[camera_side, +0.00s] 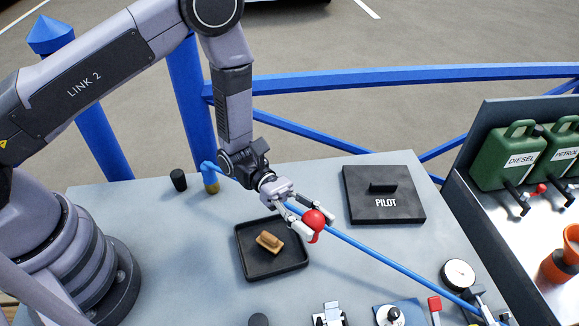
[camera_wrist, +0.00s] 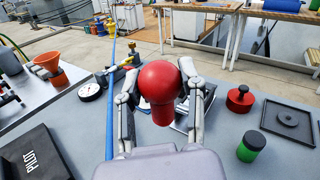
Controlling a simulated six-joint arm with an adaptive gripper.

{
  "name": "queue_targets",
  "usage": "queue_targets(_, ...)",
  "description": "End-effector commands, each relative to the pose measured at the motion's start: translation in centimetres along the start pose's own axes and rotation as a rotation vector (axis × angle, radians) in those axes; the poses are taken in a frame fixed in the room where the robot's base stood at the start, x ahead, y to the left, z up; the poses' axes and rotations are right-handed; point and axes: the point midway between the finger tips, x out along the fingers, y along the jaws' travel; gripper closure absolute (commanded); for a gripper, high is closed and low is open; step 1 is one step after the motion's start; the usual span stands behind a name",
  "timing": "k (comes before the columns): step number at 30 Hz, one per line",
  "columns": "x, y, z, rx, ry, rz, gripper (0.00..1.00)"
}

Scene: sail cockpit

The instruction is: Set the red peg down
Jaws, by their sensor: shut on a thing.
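The red peg (camera_side: 314,219) has a round ball head and a narrower red part below it. My gripper (camera_side: 306,226) is shut on it, with one finger on either side. In the wrist view the peg (camera_wrist: 160,82) sits between the two fingers of my gripper (camera_wrist: 160,95), its ball head large and in front. In the side view the peg appears held above the grey bench (camera_side: 210,290), to the right of the black tray and in front of the blue hose. Its lower end is partly hidden by the fingers, and I cannot tell its exact height.
A black tray (camera_side: 242,263) holds a tan block (camera_side: 270,242). A black PILOT hatch (camera_side: 358,206) lies behind right. A blue hose (camera_side: 375,255) crosses the bench. A gauge (camera_side: 459,274) and green cans (camera_side: 507,155) stand at right. The front left bench is bare.

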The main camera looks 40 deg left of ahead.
Motion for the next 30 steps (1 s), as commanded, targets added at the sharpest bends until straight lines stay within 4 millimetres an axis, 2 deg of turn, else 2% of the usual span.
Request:
queue_targets(11, 5.6, 7.6, -2.6, 0.003, 0.0, -0.007, 0.92)
queue_targets(15, 6.9, 10.0, -5.3, -0.001, 0.001, -0.004, 0.92)
queue_targets(18, 7.5, 11.1, -6.4, -0.001, 0.001, -0.004, 0.92)
queue_targets(25, 8.2, 12.3, -7.6, -0.001, 0.001, -0.004, 0.92)
queue_targets(30, 8.2, 12.8, -10.0, -0.002, 0.002, -0.003, 0.92)
